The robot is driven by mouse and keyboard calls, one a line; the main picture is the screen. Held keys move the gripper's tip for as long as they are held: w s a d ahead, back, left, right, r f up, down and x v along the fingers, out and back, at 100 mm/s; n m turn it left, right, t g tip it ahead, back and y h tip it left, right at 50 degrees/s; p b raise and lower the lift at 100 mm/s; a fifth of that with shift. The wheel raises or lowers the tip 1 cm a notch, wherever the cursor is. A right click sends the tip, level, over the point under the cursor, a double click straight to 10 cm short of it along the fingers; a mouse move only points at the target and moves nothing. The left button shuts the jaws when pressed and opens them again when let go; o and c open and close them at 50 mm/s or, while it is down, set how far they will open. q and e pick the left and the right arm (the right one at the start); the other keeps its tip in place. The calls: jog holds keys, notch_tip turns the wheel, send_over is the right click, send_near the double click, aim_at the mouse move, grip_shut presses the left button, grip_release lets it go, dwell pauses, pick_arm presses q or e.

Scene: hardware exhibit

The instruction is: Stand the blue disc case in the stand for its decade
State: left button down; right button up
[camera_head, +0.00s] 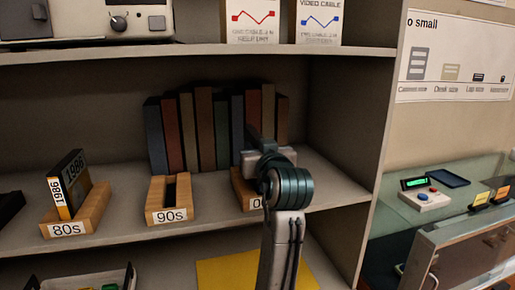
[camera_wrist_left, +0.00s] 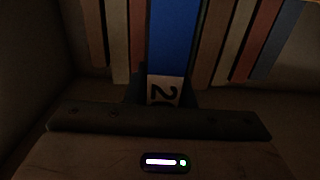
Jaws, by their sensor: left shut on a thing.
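The blue disc case (camera_wrist_left: 172,40) stands out in the left wrist view, with a white label showing a "2" and part of another digit. My left gripper (camera_wrist_left: 163,100) is shut on it at the label end. In the head view my left gripper (camera_head: 268,157) is over the right-hand wooden stand (camera_head: 240,187), whose label shows only a "0". The arm hides the rest of that stand and most or all of the case, so I cannot tell whether the case is in the slot. The 90s stand (camera_head: 157,193) looks empty. My right gripper is out of view.
The 80s stand (camera_head: 100,204) holds a dark case marked 1986 (camera_head: 72,180), leaning. A row of books (camera_head: 205,130) stands behind the stands. The shelf above (camera_head: 200,50) and the right side wall (camera_head: 345,120) bound the space. Bare shelf lies between the stands.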

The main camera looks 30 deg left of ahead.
pick_arm(q)
jog(key=shift+f+b, duration=0.7)
jog(key=shift+f, duration=0.4)
jog(key=c, duration=1.2)
grip_release()
jog(key=shift+o, duration=0.2)
